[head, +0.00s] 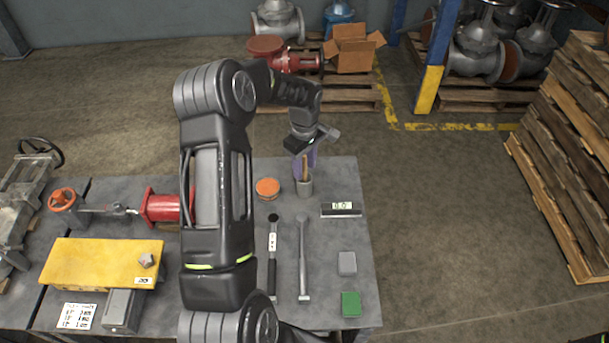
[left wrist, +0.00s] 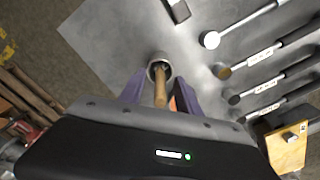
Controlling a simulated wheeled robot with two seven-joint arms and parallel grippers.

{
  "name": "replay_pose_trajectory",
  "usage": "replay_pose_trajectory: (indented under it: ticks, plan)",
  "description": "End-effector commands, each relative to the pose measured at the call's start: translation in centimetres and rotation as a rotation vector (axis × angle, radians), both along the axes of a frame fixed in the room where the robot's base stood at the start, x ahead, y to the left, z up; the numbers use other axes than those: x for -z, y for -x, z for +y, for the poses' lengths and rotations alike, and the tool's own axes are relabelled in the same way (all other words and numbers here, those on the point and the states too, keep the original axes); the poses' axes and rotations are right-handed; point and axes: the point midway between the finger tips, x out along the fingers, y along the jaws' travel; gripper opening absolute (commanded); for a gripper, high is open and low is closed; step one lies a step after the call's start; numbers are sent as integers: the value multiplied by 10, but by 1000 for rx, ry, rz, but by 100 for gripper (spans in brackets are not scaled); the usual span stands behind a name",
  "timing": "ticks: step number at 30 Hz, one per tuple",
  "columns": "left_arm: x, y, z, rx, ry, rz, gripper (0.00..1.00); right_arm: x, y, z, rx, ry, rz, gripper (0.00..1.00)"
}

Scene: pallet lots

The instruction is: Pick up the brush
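The brush (head: 305,168) stands in a small grey cup (head: 304,188) at the far right part of the grey table, with its wooden handle up. The brush's bristle end is hidden in the cup. In the left wrist view the brush handle (left wrist: 160,92) shows between my purple fingers, with the cup (left wrist: 159,63) beyond it. My left gripper (head: 305,160) is above the cup, pointing down. It is open, with one finger on each side of the handle (left wrist: 160,98); a gap shows beside the handle. My right gripper is not in view.
An orange round tin (head: 267,187) is left of the cup. A display box (head: 341,210) is in front right. Long-handled tools (head: 303,258), a grey block (head: 347,263) and a green block (head: 350,304) lie nearer. The table's right edge (head: 367,240) is close.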

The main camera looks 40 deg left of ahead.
Motion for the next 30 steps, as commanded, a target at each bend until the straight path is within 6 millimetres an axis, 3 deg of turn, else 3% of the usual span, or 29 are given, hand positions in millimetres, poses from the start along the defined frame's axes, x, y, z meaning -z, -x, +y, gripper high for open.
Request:
replay_pose_trajectory:
  ticks: [15,30]
  plan:
    - [0,0,0,0,0,0,0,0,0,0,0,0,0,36]
    - [0,0,0,0,0,0,0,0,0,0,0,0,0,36]
